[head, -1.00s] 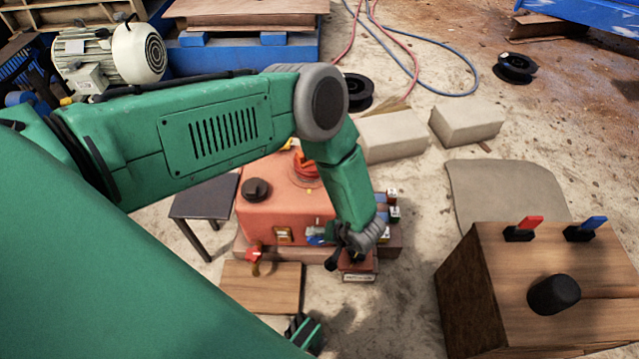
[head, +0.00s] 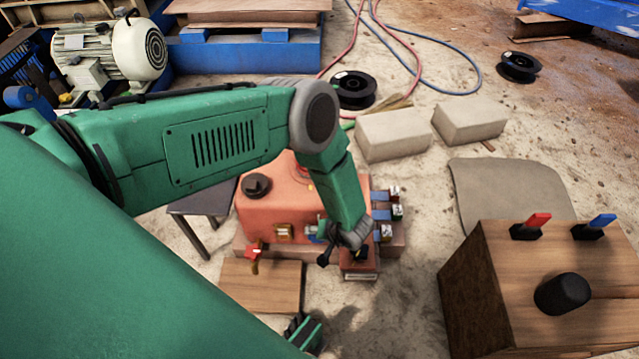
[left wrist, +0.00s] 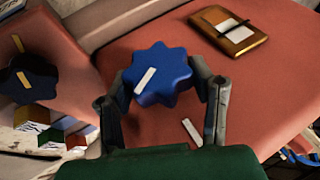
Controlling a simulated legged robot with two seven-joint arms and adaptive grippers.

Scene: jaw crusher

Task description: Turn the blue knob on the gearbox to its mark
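The orange-red gearbox (head: 275,205) stands on the ground below my left arm. In the left wrist view the blue knob (left wrist: 162,74), star-shaped, carries a white pointer line slanting to lower left. A separate white mark (left wrist: 192,132) lies on the gearbox face, to the knob's lower right, and the pointer is not lined up with it. My left gripper (left wrist: 162,85) has its fingers apart, one on each side of the knob; firm contact cannot be made out. In the head view the left gripper (head: 342,248) is at the gearbox front and hides most of the knob.
A black knob (left wrist: 28,76) with a yellow pointer sits left of the blue one in the wrist view. A brass plate (head: 284,232) and a red-handled valve (head: 254,250) are close by. A wooden box (head: 495,300) with levers stands at right.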

